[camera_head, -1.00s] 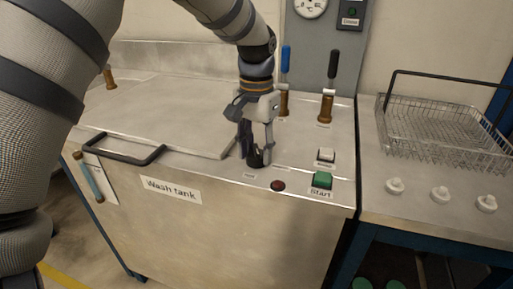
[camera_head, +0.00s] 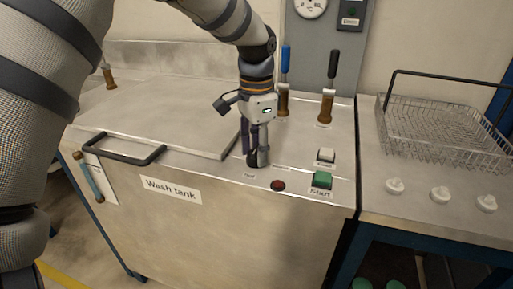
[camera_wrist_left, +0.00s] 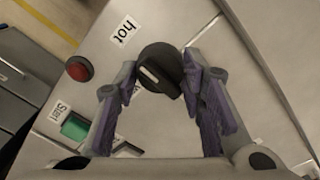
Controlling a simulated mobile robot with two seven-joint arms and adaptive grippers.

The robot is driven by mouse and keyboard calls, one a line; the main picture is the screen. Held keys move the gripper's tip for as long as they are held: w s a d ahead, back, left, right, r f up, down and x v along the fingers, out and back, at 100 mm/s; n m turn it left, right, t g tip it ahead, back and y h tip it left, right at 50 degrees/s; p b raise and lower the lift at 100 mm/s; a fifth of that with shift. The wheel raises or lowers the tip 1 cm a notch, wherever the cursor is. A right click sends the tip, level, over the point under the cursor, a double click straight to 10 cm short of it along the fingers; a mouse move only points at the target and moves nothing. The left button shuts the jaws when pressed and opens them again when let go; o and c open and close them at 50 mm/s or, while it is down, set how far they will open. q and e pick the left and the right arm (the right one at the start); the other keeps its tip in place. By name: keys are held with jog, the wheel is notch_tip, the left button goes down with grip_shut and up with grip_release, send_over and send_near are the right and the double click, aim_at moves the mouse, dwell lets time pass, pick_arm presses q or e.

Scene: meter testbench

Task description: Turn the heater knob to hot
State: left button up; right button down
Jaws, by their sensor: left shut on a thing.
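The heater knob (camera_head: 254,160) is a small black round knob on the steel top of the wash tank (camera_head: 200,230), near its front edge. In the left wrist view the knob (camera_wrist_left: 163,58) has a short white line, and a "hot" label (camera_wrist_left: 124,30) lies beside it. My left gripper (camera_head: 257,154) points down over the knob. In the left wrist view its purple-padded fingers stand on either side of the knob, shut on it. My right gripper is not in view.
A red button (camera_head: 278,185), a green start button (camera_head: 322,180) and a white switch (camera_head: 326,155) sit right of the knob. The tank lid with its black handle (camera_head: 125,150) lies left. Two levers stand behind. A wire basket (camera_head: 445,135) is on the right bench.

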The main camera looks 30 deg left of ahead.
aim_at(256, 148)
pick_arm(q)
jog(key=shift+s+f, duration=0.1)
jog(key=shift+f, duration=0.15)
jog(key=o, duration=1.1)
jog(key=shift+o, duration=0.2)
jog(key=shift+r, duration=0.15)
jog(key=shift+r, duration=0.1)
notch_tip(256, 148, up, 12)
